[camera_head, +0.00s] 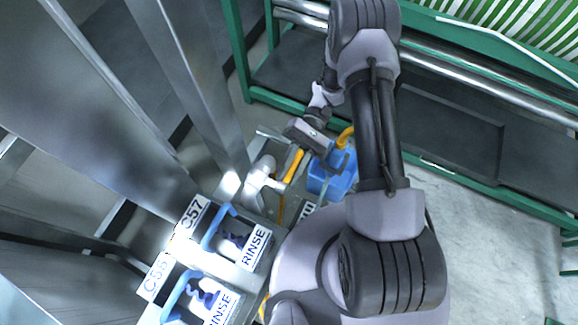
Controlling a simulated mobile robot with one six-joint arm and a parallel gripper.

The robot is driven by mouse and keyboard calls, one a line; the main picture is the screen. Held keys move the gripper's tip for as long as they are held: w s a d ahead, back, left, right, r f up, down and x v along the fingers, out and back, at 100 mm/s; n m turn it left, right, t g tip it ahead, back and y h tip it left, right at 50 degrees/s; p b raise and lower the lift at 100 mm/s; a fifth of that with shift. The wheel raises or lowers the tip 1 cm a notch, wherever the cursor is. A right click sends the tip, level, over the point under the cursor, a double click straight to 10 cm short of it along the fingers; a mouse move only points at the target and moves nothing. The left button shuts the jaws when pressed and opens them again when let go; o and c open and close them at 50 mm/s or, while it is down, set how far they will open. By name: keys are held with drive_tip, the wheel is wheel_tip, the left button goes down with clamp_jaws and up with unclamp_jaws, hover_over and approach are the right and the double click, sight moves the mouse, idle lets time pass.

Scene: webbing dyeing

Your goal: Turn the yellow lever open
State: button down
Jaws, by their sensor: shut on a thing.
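The yellow lever (294,165) shows as a short yellow bar slanting up to the right, beside a white pipe fitting (262,172). My gripper (301,150) reaches it from above right and is shut on its upper end. The fingertips are small in the picture and partly hidden by the gripper body. Whether the valve stands open or closed cannot be told from this view.
A blue container (330,182) with a yellow spout stands just right of the lever. A green frame with steel rollers (480,90) runs behind; grey floor (490,240) is clear at right.

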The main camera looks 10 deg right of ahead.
drive_tip(key=shift+f+g+y+b, duration=0.35)
drive_tip(key=shift+g+y+b, duration=0.1)
drive_tip(key=shift+g, duration=0.15)
idle(0.3)
drive_tip(key=c, duration=1.6)
unclamp_jaws()
drive_tip(key=shift+o, duration=0.2)
drive_tip(key=v, duration=0.7)
drive_tip(key=shift+w+b, duration=0.15)
drive_tip(key=shift+b, duration=0.25)
drive_tip(key=shift+w+d, duration=0.1)
drive_tip(key=shift+d, duration=0.05)
